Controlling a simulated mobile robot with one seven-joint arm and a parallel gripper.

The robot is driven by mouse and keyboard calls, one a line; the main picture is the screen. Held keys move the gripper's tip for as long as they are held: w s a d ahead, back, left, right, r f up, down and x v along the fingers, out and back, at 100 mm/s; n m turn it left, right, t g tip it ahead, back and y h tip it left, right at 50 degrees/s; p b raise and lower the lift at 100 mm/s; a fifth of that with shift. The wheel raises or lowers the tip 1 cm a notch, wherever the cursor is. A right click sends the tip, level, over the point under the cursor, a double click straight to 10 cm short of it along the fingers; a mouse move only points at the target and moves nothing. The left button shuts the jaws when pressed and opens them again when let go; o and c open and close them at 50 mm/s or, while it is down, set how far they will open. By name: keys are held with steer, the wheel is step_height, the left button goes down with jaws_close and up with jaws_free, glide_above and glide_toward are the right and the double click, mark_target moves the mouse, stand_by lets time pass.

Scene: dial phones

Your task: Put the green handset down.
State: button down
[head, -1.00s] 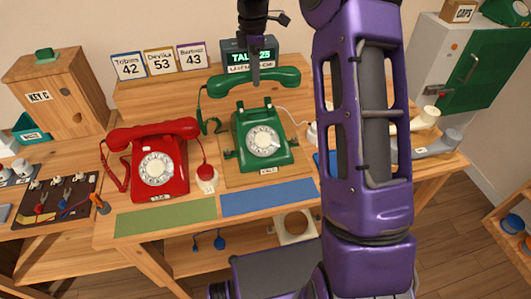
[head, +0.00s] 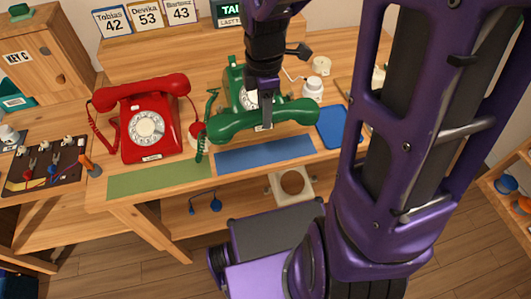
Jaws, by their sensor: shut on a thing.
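The green handset (head: 235,124) is held level in my gripper (head: 266,118), which is shut on its middle. It hangs in front of the green dial phone (head: 234,78), over the back edge of the blue mat (head: 262,156); its height above the mat is hard to tell. A coiled green cord (head: 207,108) runs from the handset's left end. The green phone's cradle is partly hidden behind my wrist, and its dial partly shows.
A red phone (head: 146,130) with its handset on stands to the left. A green mat (head: 158,181) lies in front of it. A blue pad (head: 333,128) and a white knobbed object (head: 312,90) are to the right. My arm blocks the far right.

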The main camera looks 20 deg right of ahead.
steer(key=f, duration=0.2)
steer(key=f+b, duration=0.1)
steer(key=f, duration=0.2)
steer(key=shift+s+f+b, duration=0.35)
steer(key=shift+f+b, duration=0.65)
steer(key=shift+f, duration=1.6)
steer(key=shift+f, duration=0.1)
steer(key=c, duration=0.5)
jaws_free()
steer(key=shift+f, duration=0.1)
step_height(320, 180, up, 12)
steer(key=p, duration=0.3)
steer(key=shift+r+p, duration=0.2)
steer(key=shift+p, duration=0.1)
